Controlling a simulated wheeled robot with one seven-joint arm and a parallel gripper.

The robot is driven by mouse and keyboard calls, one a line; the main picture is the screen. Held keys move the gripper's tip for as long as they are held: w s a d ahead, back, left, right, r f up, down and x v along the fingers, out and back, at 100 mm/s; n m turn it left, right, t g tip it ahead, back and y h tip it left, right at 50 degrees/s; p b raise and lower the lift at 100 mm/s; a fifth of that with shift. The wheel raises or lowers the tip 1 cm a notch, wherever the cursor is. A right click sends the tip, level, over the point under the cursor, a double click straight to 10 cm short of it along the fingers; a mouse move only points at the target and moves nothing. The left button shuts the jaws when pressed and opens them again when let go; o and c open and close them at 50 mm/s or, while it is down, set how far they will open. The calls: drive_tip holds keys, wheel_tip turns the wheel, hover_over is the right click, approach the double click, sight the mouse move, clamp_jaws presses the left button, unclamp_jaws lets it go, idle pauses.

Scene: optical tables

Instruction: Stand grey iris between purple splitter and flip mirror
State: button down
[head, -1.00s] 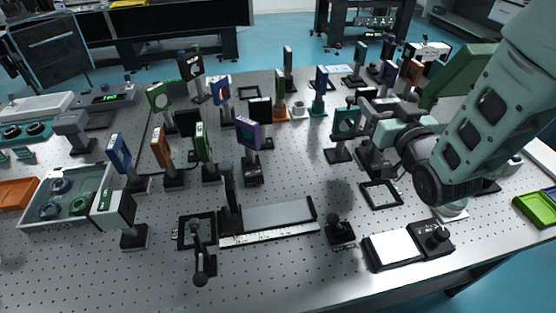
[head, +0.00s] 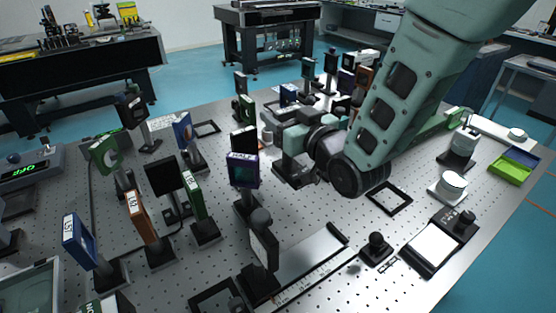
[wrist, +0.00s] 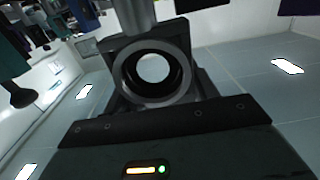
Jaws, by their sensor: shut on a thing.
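The purple splitter (head: 243,172) stands upright on its post left of the picture's middle in the head view. A dark mount with a pale, tilted plate (head: 263,248) stands nearer the camera; it may be the flip mirror, but I cannot be sure. My gripper (head: 291,170) is low over the table, to the right of the splitter, its jaws mostly hidden by my wrist. In the wrist view a dark square mount with a grey ring (wrist: 152,99) fills the middle, close to the camera; it appears to be the grey iris, shut in my gripper. Its post foot is hidden.
A long stage with a scale (head: 318,252) lies in front. An empty black frame (head: 389,198), a small knobbed base (head: 376,248) and a white pad unit (head: 436,243) lie right. Green (head: 193,195) and orange (head: 140,217) mounts crowd the left. Bare board shows right of the splitter.

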drive_tip(key=shift+f+p, duration=0.3)
drive_tip(key=shift+f, duration=3.35)
drive_tip(key=shift+c, duration=2.2)
unclamp_jaws()
drive_tip(key=shift+r, duration=0.15)
drive_tip(key=shift+s+d, duration=0.1)
drive_tip(key=shift+s, duration=0.05)
drive_tip(key=p+v, duration=0.4)
drive_tip(key=v, duration=0.7)
drive_tip(key=shift+s+d+p, duration=0.2)
drive_tip(key=shift+d+p, duration=0.05)
drive_tip(key=shift+p, duration=0.15)
